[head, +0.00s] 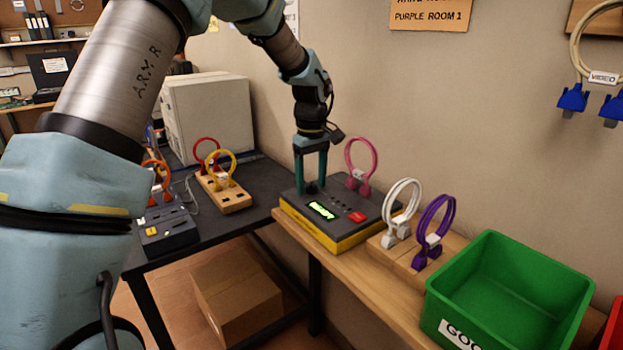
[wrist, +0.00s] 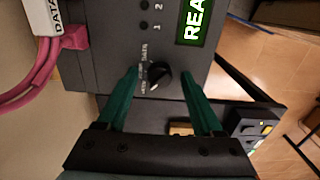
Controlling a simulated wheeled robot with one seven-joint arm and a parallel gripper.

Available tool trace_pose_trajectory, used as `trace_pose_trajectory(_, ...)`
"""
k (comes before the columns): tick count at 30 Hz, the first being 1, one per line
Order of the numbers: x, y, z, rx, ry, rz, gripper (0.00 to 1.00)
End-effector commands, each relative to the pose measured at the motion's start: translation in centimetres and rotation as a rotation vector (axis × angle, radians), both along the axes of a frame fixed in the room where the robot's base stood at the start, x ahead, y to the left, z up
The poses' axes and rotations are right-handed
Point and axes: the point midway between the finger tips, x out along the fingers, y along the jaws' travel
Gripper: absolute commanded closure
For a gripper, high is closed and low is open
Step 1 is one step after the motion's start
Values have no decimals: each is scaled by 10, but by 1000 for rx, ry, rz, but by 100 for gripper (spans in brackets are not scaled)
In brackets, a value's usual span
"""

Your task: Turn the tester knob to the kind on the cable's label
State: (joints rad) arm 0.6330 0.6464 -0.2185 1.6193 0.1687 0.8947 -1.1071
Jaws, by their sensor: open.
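The tester (head: 335,212) is a dark grey box with a yellow base, a lit green screen (head: 322,210) and a red button (head: 357,216). A pink cable (head: 361,155) is plugged into its back; in the wrist view its white label (wrist: 47,17) reads "DATA". The black knob (wrist: 158,74) shows in the wrist view, with small white words beside it, one seeming to read "DATA". I cannot tell for certain where it points. My gripper (head: 312,188) points down at the tester, open, its green fingertips (wrist: 160,76) on either side of the knob, apparently with gaps.
White (head: 401,209) and purple (head: 434,231) cables stand on wooden blocks right of the tester, beside a green bin (head: 508,290). Red and yellow cables stand on a wooden block (head: 224,193) on the dark table to the left. A grey device (head: 167,229) is at that table's front.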

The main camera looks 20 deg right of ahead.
Motion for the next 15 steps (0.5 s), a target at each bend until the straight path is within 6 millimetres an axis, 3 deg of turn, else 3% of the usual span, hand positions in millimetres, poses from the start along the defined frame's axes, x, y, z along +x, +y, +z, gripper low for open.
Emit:
trace_pose_trajectory(6,0,0,0,0,0,0,34)
trace_pose_trajectory(15,0,0,0,0,0,0,68)
